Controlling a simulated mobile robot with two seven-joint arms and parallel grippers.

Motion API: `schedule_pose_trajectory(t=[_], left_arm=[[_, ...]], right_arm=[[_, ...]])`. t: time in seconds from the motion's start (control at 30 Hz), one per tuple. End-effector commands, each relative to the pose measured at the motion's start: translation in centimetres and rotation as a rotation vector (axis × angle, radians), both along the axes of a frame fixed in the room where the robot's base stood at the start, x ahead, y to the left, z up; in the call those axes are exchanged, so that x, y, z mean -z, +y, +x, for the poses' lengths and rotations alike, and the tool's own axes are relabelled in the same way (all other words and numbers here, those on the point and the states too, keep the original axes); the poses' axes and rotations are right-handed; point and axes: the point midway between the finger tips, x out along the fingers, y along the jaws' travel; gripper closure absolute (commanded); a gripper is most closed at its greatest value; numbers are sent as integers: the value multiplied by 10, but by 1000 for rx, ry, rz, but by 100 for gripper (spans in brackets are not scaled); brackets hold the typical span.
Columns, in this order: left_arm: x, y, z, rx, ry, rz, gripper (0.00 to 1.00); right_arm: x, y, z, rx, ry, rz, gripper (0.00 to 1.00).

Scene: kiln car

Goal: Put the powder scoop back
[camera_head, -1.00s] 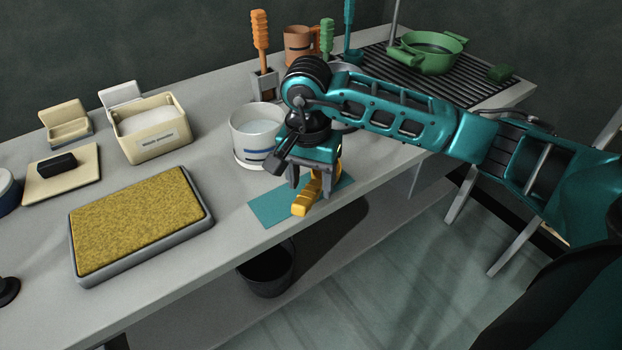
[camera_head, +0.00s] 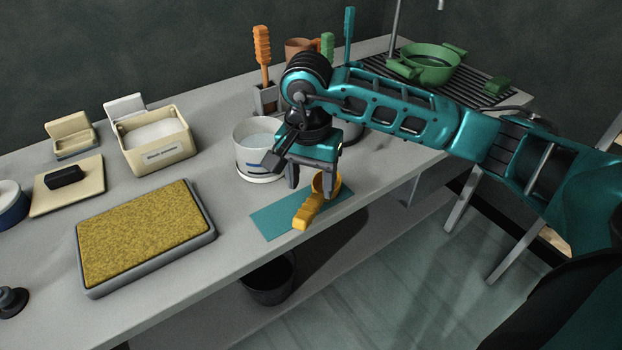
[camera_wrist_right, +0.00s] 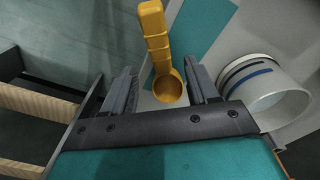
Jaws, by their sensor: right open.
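The yellow powder scoop (camera_head: 307,212) lies on the teal mat (camera_head: 268,224) near the table's front edge. Its ribbed handle points toward the front and its round bowl is at the back. My right gripper (camera_head: 314,182) is open above the bowl end, with nothing held. In the right wrist view the scoop's bowl (camera_wrist_right: 168,88) shows between the two spread fingers (camera_wrist_right: 162,80), and the handle extends away beyond them. My left gripper is not in view.
A white container with a blue stripe (camera_head: 251,160) stands just behind the mat. A tan box of white powder (camera_head: 157,155), a yellow sponge tray (camera_head: 150,240) and a holder with an orange-handled tool (camera_head: 262,47) are to the left and back. A dark bin (camera_head: 268,282) is below.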

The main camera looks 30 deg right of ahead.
Motion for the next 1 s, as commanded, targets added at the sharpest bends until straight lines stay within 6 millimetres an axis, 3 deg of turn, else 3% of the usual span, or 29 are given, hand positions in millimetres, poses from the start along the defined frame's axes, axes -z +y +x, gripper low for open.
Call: schedule_pose_trajectory(t=[0.6,1.0], left_arm=[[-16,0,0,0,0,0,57],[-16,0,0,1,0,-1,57]], right_arm=[[-26,1,0,-1,0,0,41],[-28,1,0,0,0,0,41]])
